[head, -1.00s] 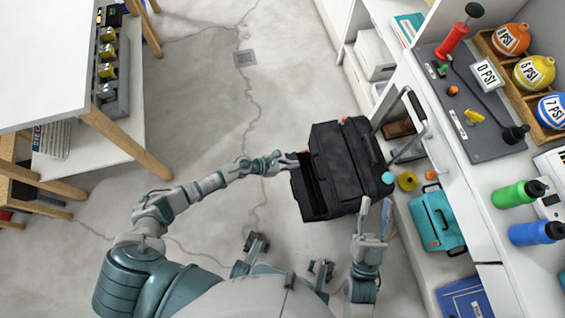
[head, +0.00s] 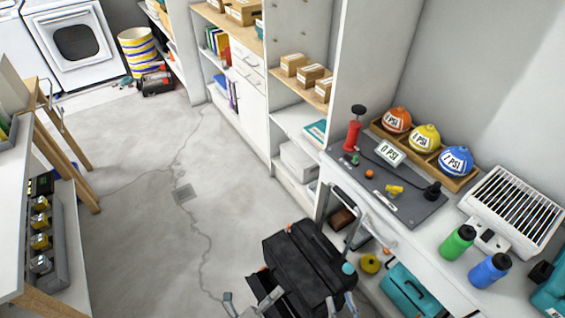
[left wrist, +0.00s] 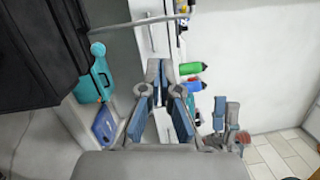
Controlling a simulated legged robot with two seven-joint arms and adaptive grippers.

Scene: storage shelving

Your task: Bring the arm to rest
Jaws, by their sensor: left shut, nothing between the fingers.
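My left gripper (head: 250,302) shows only in part at the bottom edge of the head view, in front of the black toolbox. In the left wrist view its fingers (left wrist: 159,75) are closed with nothing between them. My right gripper (head: 340,303) is at the bottom edge beside the toolbox, its two fingers apart and empty; it also shows in the left wrist view (left wrist: 225,122). Most of both arms is cut off below the head view. The black toolbox (head: 305,262) stands on the floor with its grey pull handle raised toward the shelving.
A white counter (head: 425,235) on the right holds a pump board, several PSI balls, green and blue bottles and a heater (head: 512,208). A teal case (head: 412,288) sits on the shelf below. A table (head: 12,230) stands left. The floor between is clear.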

